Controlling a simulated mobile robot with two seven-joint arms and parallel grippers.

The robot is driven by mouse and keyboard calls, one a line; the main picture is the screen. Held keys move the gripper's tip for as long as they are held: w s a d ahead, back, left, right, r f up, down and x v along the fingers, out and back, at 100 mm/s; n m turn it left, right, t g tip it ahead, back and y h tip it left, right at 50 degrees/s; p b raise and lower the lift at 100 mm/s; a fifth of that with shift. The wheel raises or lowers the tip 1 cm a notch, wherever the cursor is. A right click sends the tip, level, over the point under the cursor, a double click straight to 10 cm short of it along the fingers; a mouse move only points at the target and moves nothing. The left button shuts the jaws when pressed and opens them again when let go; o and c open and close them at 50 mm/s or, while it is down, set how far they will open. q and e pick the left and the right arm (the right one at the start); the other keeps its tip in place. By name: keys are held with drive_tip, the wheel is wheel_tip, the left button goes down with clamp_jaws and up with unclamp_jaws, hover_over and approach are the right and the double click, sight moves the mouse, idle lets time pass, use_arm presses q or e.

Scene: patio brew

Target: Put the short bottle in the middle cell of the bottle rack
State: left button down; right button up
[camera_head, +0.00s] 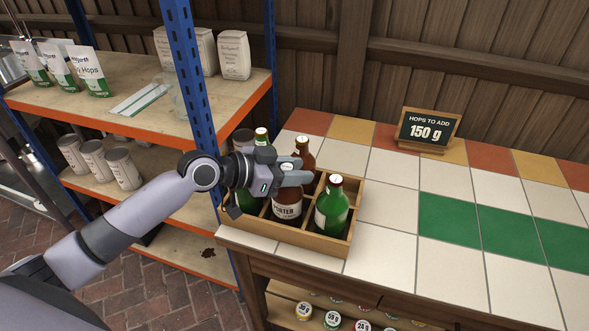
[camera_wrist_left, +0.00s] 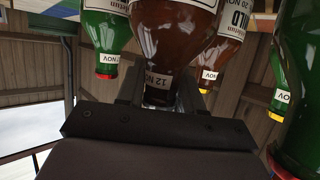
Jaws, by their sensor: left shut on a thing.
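The bottle rack (camera_head: 290,238) is a wooden crate with divided cells at the left end of the tiled counter. My left gripper (camera_head: 293,172) is shut on the neck of a brown bottle labelled PORTER (camera_head: 287,209), which looks like the short bottle. This bottle is upright at the front middle of the rack, between two green bottles; its base is hidden by the rack wall. In the left wrist view the brown bottle (camera_wrist_left: 172,35) has its neck between the fingers (camera_wrist_left: 160,92). My right gripper is not in view.
A green bottle (camera_head: 332,208) stands at the rack's right. Another brown bottle (camera_head: 304,150) and a green bottle (camera_head: 262,136) stand behind. A blue shelf post (camera_head: 190,75) rises close to my left arm. A sign (camera_head: 427,128) stands at the back; the counter's right is clear.

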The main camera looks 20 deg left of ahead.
use_arm(q)
drive_tip(key=shift+f, duration=0.1)
drive_tip(key=c, duration=0.7)
unclamp_jaws()
drive_tip(key=shift+c, duration=0.2)
drive_tip(key=shift+r, duration=0.25)
drive_tip(key=b+v, duration=0.1)
drive_tip(key=v, duration=1.1)
drive_tip(key=shift+s+d+f, duration=0.1)
